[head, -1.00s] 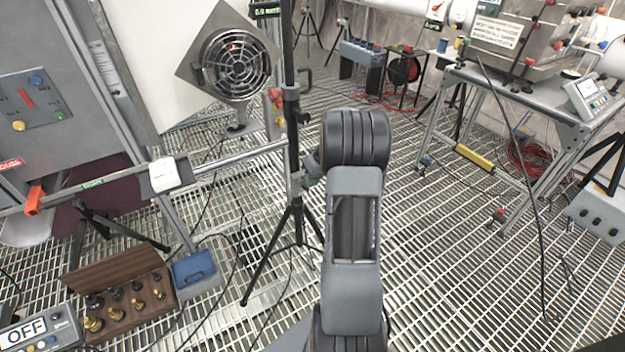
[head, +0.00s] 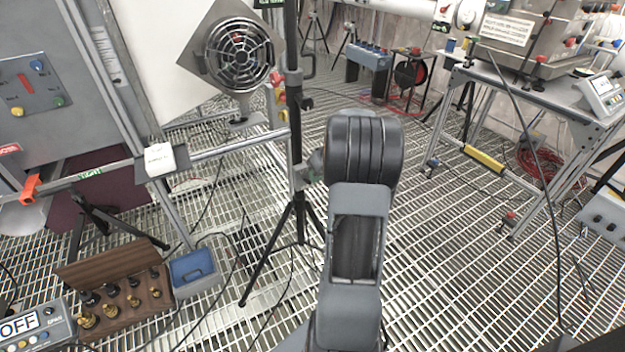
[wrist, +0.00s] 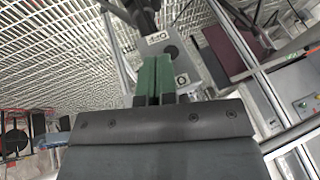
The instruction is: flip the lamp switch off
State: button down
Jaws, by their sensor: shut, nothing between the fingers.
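My gripper (wrist: 154,82) shows in the wrist view as two green fingers shut together, with nothing between them. Just beyond them is a pale grey switch box (wrist: 193,62) with a dark round part and white labels, one with an O. Whether the fingertips touch it cannot be told, and the switch's position is unclear. In the head view my arm hides the gripper. A white box (head: 160,160) sits on the rail at left; I cannot tell if it is the same box. A round caged fitting (head: 240,55) on a square plate stands above the rail.
A dark tripod (head: 298,215) stands just left of my arm. A grey box with an OFF display (head: 30,326), a wooden case (head: 120,300) and a blue tray (head: 193,268) lie at lower left. A metal table (head: 560,100) is at right. Open grating lies between.

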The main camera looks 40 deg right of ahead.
jog(key=shift+s+f+b, duration=0.1)
jog(key=shift+f+b, duration=0.15)
jog(key=shift+b, duration=0.1)
jog(key=t+b, duration=0.1)
jog(key=b, duration=0.3)
jog(key=f+t+b, duration=0.1)
jog(key=b, duration=0.3)
jog(key=shift+s+f+t, duration=0.15)
jog(key=shift+s+t, duration=0.25)
jog(key=shift+s+a+f+b, duration=0.1)
jog(key=shift+s+f+b, duration=0.1)
jog(key=shift+b, duration=0.95)
jog(key=shift+r, duration=0.3)
jog(key=shift+r+p, duration=0.55)
jog(key=shift+r, duration=0.05)
